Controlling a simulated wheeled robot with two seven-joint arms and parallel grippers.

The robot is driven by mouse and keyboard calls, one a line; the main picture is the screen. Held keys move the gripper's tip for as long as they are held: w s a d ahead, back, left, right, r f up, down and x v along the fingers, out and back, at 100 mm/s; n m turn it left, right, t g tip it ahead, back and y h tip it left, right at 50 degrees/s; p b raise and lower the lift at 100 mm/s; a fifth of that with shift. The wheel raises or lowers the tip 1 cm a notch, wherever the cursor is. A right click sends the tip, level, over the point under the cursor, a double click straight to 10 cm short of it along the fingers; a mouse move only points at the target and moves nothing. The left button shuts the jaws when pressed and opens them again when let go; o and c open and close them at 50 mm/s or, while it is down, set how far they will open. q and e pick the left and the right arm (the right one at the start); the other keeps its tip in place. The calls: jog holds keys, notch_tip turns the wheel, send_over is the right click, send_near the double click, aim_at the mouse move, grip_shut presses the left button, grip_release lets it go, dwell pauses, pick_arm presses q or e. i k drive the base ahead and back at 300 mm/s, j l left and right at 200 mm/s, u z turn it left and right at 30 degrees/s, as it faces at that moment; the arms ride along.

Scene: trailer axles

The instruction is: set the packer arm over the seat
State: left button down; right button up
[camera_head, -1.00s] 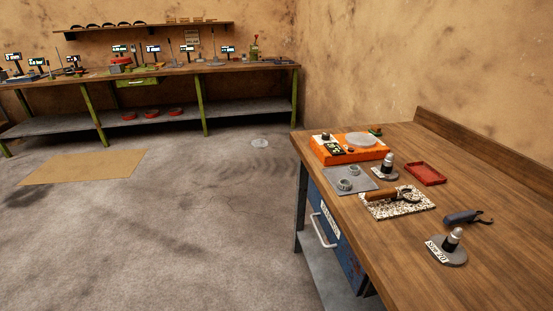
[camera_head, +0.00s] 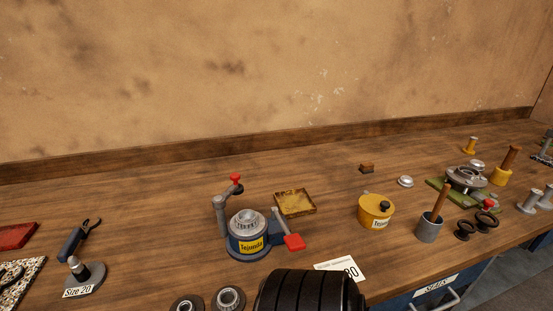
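The packer (camera_head: 249,241) is a round blue-grey device with a yellow label, standing on the wooden bench in the head view. Its seat (camera_head: 248,221) is the round top, with a silver ringed part on it. The packer arm (camera_head: 229,195) rises on a grey post at the left of the seat. Its red-knobbed end is raised and appears behind the seat, not over its middle. A red-ended lever (camera_head: 294,242) sticks out at the packer's right. Neither of my grippers is in view.
A black ribbed thing (camera_head: 310,292) stands in front of the packer. Bearings (camera_head: 230,298) lie beside it. A shallow yellow tray (camera_head: 295,202) is behind, and a yellow pot (camera_head: 376,211) and grey cup (camera_head: 429,228) are to the right.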

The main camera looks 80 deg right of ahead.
aim_at(236, 189)
jog(key=z, duration=1.95)
